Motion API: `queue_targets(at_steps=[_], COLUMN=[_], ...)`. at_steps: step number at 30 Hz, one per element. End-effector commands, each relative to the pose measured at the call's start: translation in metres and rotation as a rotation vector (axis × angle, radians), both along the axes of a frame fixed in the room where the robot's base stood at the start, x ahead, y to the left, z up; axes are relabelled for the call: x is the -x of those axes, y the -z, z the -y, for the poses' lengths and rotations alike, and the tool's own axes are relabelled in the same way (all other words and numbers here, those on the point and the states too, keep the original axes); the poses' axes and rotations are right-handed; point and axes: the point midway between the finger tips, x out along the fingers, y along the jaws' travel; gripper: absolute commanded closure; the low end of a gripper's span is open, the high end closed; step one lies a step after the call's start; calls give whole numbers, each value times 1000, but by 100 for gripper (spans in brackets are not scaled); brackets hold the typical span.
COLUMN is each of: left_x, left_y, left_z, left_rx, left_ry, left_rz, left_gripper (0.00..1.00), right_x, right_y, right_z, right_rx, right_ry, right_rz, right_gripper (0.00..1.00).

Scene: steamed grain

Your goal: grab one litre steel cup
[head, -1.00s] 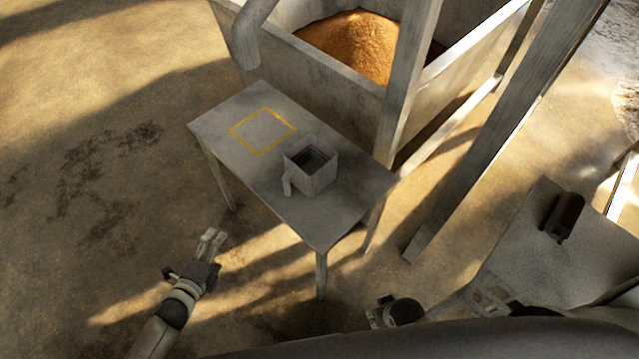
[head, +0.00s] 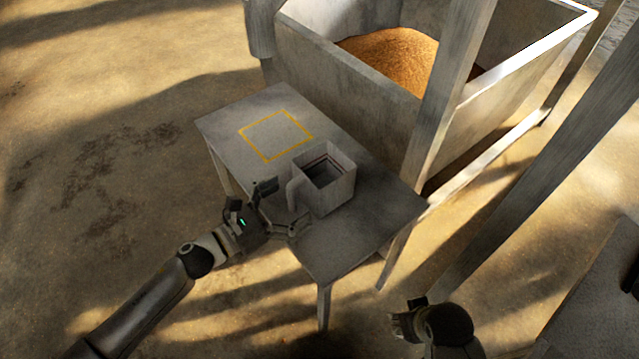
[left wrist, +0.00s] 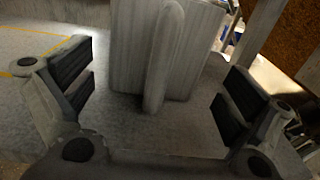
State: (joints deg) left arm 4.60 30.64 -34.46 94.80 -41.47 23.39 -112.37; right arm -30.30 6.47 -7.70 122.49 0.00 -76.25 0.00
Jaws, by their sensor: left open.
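The steel cup (head: 335,190) is a grey, square, open-topped cup standing upright on a small grey table (head: 222,122). Its handle is on the side towards my left gripper. My left gripper (head: 284,207) is open at the table's near edge, beside the cup. In the left wrist view the cup (left wrist: 192,55) stands ahead, with its upright handle (left wrist: 163,60) between the spread fingers, apart from both pads. My right gripper (head: 402,322) is low at the bottom right, away from the table; its fingers are too unclear to read.
A yellow square outline (head: 276,136) is marked on the tabletop behind the cup, and its inside is empty. A large grey bin (head: 345,110) with brown grain (head: 392,58) stands behind the table. A slanted post (head: 448,95) rises close to the table's right side.

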Motion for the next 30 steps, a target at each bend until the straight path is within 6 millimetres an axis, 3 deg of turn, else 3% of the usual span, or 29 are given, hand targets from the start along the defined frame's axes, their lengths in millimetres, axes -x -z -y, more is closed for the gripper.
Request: queue_targets(at_steps=[15,25,30], left_x=[-35,-39,-39], left_y=[1,1,1], left_z=[46,51,51], left_rx=[1,0,1], left_ry=[-1,-1,-1], left_rz=[-2,-4,-3], left_gripper=[0,0,22], right_x=[-1,-1,-1], right_y=[3,2,2], right_z=[0,0,0], right_rx=[0,0,0], right_ry=[0,1,1], right_rz=[0,1,1], right_gripper=[60,60,60])
